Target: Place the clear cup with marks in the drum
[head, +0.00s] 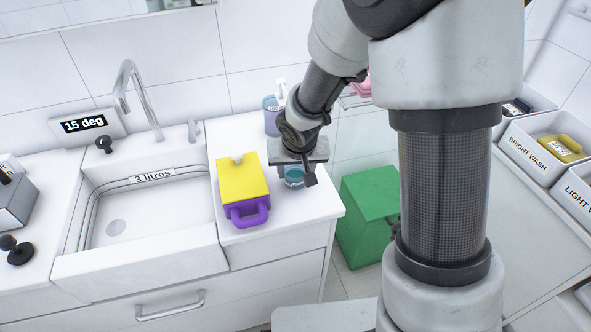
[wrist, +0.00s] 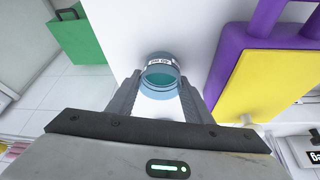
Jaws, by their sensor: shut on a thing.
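The clear cup with marks (head: 294,180) stands on the white counter (head: 314,205) near its right end, under my gripper (head: 293,171). In the wrist view the cup (wrist: 160,62) is a small clear round vessel with a white label and blue-green contents. My gripper (wrist: 160,90) is shut on it, one finger on each side. The cup looks upright and at or very near the counter top; I cannot tell whether it touches. I cannot make out a drum in either view.
A yellow and purple container with a handle (head: 242,184) stands close left of the cup. A bluish container (head: 271,122) stands behind. A sink (head: 135,217) is at left. A green box (head: 366,215) is beyond the counter's right edge. Labelled bins (head: 537,157) are far right.

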